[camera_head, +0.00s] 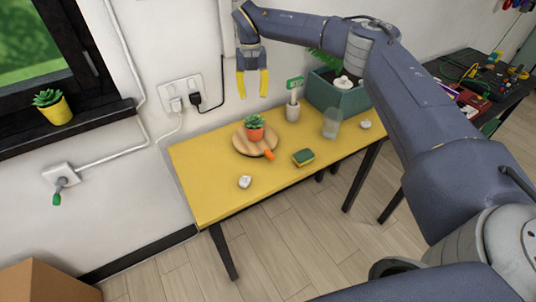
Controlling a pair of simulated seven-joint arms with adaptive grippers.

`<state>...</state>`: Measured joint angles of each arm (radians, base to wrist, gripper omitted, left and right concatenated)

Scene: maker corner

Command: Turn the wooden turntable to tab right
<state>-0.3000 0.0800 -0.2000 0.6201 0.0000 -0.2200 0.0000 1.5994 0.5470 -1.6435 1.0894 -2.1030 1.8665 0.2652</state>
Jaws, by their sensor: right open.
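The wooden turntable (241,146) is a round, light-brown disc lying on the yellow table, left of its middle. Its orange tab (269,155) sticks out at the lower right edge. A small succulent in a terracotta pot (256,134) stands on the disc. My right gripper (252,95) has yellow fingers that point down, spread apart with nothing between them. It appears above and behind the turntable, near the wall, apart from it. My left gripper is not in view.
The yellow table (208,195) also holds a green and yellow sponge (303,157), a small white object (245,182), a glass (331,124), a cup with a green tag (292,111) and a teal planter box (350,98). The front left of the table is mostly clear.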

